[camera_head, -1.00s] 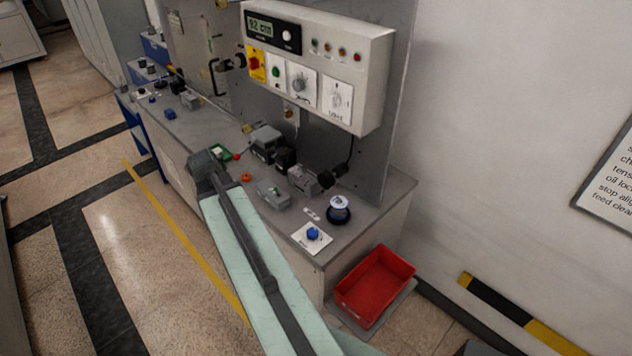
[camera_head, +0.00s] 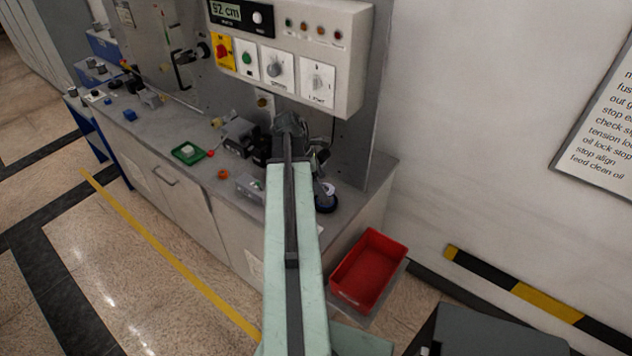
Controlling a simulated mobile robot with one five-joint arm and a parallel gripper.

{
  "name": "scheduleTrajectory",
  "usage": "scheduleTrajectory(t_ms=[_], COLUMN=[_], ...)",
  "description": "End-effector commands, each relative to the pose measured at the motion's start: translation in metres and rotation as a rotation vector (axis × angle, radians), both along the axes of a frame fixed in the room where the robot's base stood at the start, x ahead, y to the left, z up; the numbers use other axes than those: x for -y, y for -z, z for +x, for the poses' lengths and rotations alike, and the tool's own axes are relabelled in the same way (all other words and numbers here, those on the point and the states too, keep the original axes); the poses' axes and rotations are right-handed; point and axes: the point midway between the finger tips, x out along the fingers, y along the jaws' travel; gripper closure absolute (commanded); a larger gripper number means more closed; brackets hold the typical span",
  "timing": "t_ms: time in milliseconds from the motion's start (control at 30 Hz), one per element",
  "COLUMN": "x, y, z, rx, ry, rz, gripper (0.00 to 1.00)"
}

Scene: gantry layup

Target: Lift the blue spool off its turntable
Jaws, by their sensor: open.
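The blue spool (camera_head: 327,192), with a pale top, sits on its dark turntable (camera_head: 326,208) near the right end of the grey bench. My arm partly covers its left side. My gripper (camera_head: 319,160) is at the far end of the pale green arm, a little above and behind the spool in the picture. It is open and apart from the spool. Its fingertips are small and hard to make out.
A control panel (camera_head: 290,45) overhangs the bench behind my gripper. Grey fixtures (camera_head: 240,135) and a green tray (camera_head: 188,153) stand to the left. A red bin (camera_head: 368,268) is low at the right. The blue knob is hidden behind my arm.

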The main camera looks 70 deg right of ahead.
Motion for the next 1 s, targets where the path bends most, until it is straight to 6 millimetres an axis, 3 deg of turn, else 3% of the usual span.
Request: scheduleTrajectory(t_ms=[33, 200, 500, 567, 767, 800, 967, 1000], x=[0.002, 0.006, 0.007, 0.007, 0.007, 0.007, 0.007, 0.007], y=[0.019, 0.042, 0.042, 0.042, 0.042, 0.042, 0.042, 0.042], z=[-0.003, -0.012, -0.014, -0.014, -0.013, -0.013, -0.013, -0.013], rx=[0.0, 0.0, 0.0, 0.0, 0.0, 0.0, 0.0, 0.0], ry=[0.001, -0.001, -0.003, -0.003, -0.004, -0.004, -0.004, -0.004], rz=[0.0, 0.0, -0.001, -0.001, -0.001, -0.001, -0.001, -0.001], gripper=[0.2, 0.2, 0.2, 0.34, 0.9, 0.51, 0.96, 0.97])
